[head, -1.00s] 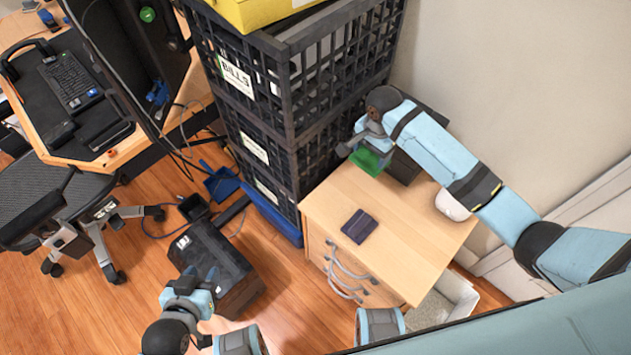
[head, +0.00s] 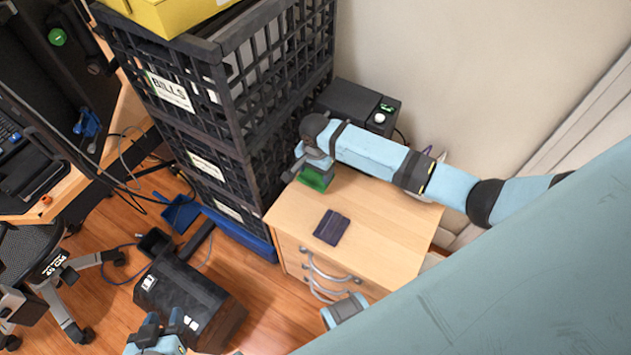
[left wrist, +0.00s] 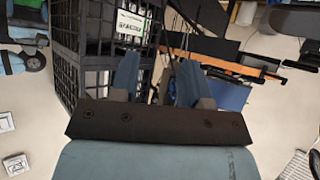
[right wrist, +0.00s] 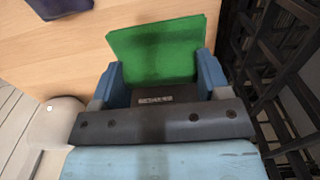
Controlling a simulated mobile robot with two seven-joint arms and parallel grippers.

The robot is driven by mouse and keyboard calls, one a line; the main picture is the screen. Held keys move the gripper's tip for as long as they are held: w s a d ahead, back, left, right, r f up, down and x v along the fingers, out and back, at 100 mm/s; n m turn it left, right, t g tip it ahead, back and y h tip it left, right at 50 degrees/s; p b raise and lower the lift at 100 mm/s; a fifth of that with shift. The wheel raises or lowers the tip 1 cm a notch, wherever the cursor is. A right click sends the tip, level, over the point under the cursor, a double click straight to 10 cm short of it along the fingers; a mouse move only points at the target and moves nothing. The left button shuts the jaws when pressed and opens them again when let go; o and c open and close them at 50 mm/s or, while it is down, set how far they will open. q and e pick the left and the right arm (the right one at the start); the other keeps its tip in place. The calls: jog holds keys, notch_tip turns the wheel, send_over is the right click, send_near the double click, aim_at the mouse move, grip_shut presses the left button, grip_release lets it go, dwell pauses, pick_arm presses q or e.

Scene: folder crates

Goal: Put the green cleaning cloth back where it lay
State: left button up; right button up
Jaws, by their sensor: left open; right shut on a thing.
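The green cleaning cloth (head: 316,179) is held in my right gripper (head: 310,168) at the far left corner of the wooden cabinet top (head: 375,215). In the right wrist view the green cloth (right wrist: 160,48) spans between the two fingers of my right gripper (right wrist: 162,78), over the wood surface. I cannot tell whether the cloth touches the wood. My left gripper (head: 165,328) is open and empty, low at the bottom left of the head view. In the left wrist view nothing is between its fingers (left wrist: 157,82).
Stacked black crates (head: 230,110) stand left of the cabinet. A black box (head: 350,103) stands behind the cloth. A black case (head: 190,297) is on the floor.

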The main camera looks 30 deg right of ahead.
aim_at(316, 180)
notch_tip(316, 180, down, 5)
jog(key=shift+r+b, duration=0.1)
jog(key=shift+b, duration=0.5)
pick_arm(q)
jog(key=shift+d+f, duration=0.1)
jog(key=shift+d, duration=0.05)
pick_arm(e)
jog(key=o, duration=1)
pick_arm(q)
jog(key=shift+f, duration=0.15)
